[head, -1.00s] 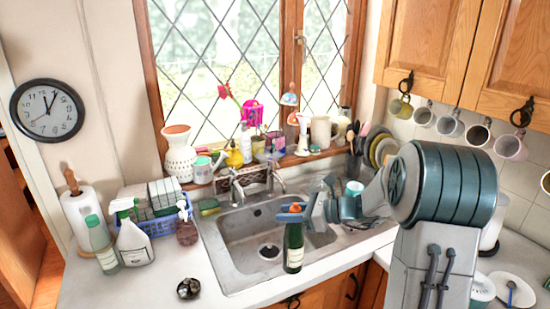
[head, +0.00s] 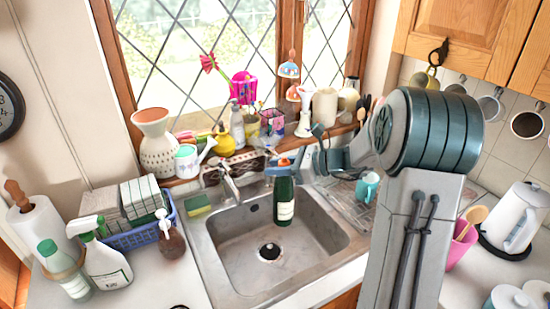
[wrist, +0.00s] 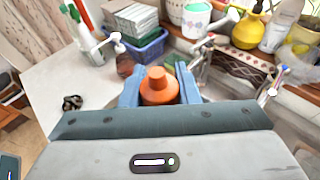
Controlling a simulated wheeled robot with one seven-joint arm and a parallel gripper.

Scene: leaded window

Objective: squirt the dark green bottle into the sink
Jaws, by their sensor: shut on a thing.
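The dark green bottle (head: 284,203) with a pale label hangs upright over the back part of the steel sink (head: 337,233). My gripper (head: 284,167) is shut around its top, with blue fingers on both sides. In the wrist view, the bottle's orange cap (wrist: 159,88) sits between the two fingers of my gripper (wrist: 160,90). The bottle's body is hidden below the cap there. The sink drain (head: 269,251) shows in front of and below the bottle.
The tap (head: 229,184) stands close to the left of the bottle. A blue basket (head: 135,236), spray bottles (head: 105,265) and a brown soap dispenser (head: 171,240) are left of the sink. A teal mug (head: 367,187) is on the right. The sill behind is crowded.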

